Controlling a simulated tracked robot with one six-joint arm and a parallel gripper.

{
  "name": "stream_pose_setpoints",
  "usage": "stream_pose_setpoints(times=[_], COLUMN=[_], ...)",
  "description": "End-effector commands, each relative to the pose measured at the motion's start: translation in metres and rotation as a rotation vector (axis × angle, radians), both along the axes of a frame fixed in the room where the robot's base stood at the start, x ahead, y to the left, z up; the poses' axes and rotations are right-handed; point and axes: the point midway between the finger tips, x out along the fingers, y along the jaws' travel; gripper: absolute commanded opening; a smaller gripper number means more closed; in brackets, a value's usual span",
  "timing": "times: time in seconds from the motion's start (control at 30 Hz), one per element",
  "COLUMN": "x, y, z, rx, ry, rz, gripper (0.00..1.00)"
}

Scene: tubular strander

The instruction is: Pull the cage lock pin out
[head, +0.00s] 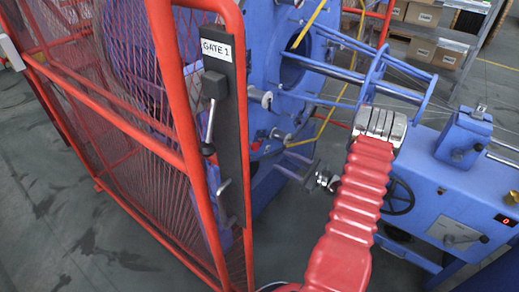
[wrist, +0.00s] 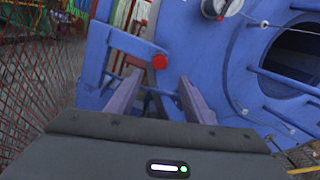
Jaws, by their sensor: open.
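The cage lock pin shows in the wrist view as a round red knob (wrist: 160,62) at a blue bracket (wrist: 97,58) beside the machine's large blue disc (wrist: 235,75). My gripper (wrist: 157,84) is open and empty. Its two fingers point toward the knob, which appears between and slightly beyond the fingertips. I cannot tell the exact distance between them. In the head view my gripper (head: 286,168) is beside the blue machine, partly behind my red arm. I cannot make out the knob there.
A red mesh guard with an open-edged frame (head: 165,85) labelled GATE 1 stands left of my arm. A blue machine box (head: 450,195) with a handwheel (head: 398,197) is at the right. Rods and wires run above my arm. Cardboard boxes (head: 423,14) stand on shelving behind.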

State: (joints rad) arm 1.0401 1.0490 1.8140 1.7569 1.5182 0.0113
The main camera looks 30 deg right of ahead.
Motion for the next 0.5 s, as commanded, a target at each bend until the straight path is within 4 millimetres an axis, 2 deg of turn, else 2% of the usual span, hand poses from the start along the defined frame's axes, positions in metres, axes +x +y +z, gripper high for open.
stream_pose_setpoints(times=[0.5], x=[0.071], y=[0.026], z=[-0.001], rx=[0.000], ry=[0.000], rz=[0.002], gripper=[0.47])
